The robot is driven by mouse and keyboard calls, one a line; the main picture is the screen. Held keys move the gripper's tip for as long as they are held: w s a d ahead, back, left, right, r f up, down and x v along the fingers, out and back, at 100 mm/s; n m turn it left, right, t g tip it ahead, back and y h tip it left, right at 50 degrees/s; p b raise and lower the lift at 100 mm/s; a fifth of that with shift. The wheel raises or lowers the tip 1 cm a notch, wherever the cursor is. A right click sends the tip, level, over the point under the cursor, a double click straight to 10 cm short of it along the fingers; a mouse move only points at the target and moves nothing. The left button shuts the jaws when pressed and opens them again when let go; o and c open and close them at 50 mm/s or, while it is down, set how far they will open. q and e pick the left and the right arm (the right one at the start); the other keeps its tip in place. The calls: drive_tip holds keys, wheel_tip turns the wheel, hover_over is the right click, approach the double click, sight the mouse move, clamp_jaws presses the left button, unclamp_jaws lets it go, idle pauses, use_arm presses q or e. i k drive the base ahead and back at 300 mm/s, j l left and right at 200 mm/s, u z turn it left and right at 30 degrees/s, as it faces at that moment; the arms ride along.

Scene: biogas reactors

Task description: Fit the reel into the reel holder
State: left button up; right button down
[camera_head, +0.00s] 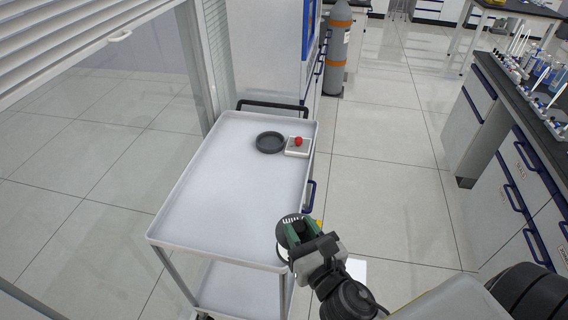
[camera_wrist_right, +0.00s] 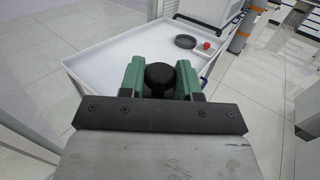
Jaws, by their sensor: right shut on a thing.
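My right gripper (camera_head: 297,232), with green fingers, is shut on a dark round thing, which I take to be the reel (camera_head: 283,245). It is over the near right edge of the white cart. In the right wrist view the reel's black rounded top (camera_wrist_right: 160,76) shows between the green fingers; its lower part is hidden. A dark grey, round, shallow dish (camera_head: 270,142), perhaps the reel holder, lies on the cart's far part. It also shows in the right wrist view (camera_wrist_right: 186,42), apart from the gripper. My left gripper is not in view.
The white cart (camera_head: 190,200) has a raised rim and a dark handle at its far end. A small white box with a red knob (camera_head: 298,141) sits right beside the dish. The cart top's middle is clear. A lab bench (camera_head: 500,110) stands at the right.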

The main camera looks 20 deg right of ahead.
sight(271, 143)
drive_tip(key=k+u, duration=0.2)
drive_tip(key=u, duration=0.2)
drive_tip(key=k+j+u, duration=0.1)
drive_tip(key=u, duration=0.25)
drive_tip(key=k+j+u, duration=0.2)
drive_tip(key=u, duration=0.2)
drive_tip(key=l+u, duration=0.1)
drive_tip(key=l, duration=0.4)
drive_tip(key=l+u, duration=0.15)
drive_tip(key=l, duration=0.35)
drive_tip(key=k+l+u, duration=0.1)
drive_tip(key=l, duration=0.4)
drive_tip(key=k+l+u, duration=0.1)
drive_tip(key=l, duration=0.8)
drive_tip(key=k+l, duration=0.1)
drive_tip(key=l, duration=0.3)
